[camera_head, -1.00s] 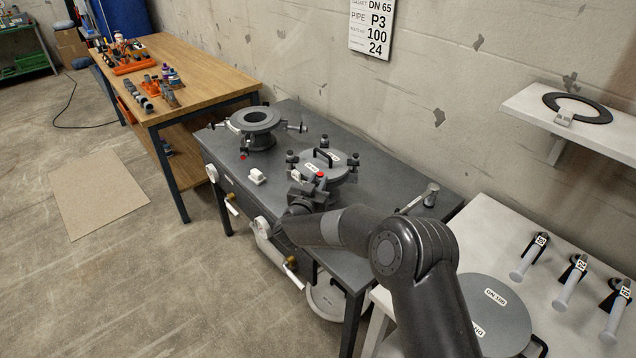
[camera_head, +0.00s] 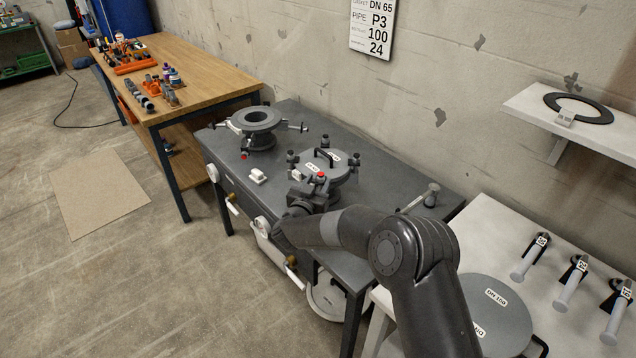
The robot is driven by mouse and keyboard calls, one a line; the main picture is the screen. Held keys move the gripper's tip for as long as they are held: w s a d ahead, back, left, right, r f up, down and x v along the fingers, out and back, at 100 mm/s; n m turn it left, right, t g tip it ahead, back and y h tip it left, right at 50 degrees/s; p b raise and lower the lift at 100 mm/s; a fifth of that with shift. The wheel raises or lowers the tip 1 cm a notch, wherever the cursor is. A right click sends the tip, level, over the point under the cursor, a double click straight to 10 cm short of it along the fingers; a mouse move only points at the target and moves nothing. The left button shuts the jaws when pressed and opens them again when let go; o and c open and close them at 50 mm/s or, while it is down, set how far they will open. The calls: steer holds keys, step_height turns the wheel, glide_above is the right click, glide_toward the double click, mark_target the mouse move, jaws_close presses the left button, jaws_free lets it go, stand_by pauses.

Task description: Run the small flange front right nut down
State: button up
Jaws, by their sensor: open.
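A round grey flange with a black-handled cover (camera_head: 335,170) stands on the dark grey table, with dark bolts and nuts around its rim. A red-topped nut (camera_head: 321,175) is at its front. A second flange (camera_head: 257,118), an open ring on a short neck, stands farther left with bolts sticking out and a red mark at its front. I cannot tell for sure which flange is the small one. My gripper (camera_head: 299,190) is open at the front left of the covered flange, just beside the red-topped nut. My wrist hides part of the flange's lower front; contact cannot be made out.
A white table to the right holds a DN 100 disc (camera_head: 492,312) and several grey-handled tools. A shelf (camera_head: 600,130) carries a dark ring.

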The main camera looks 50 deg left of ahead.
steer(key=v, duration=1)
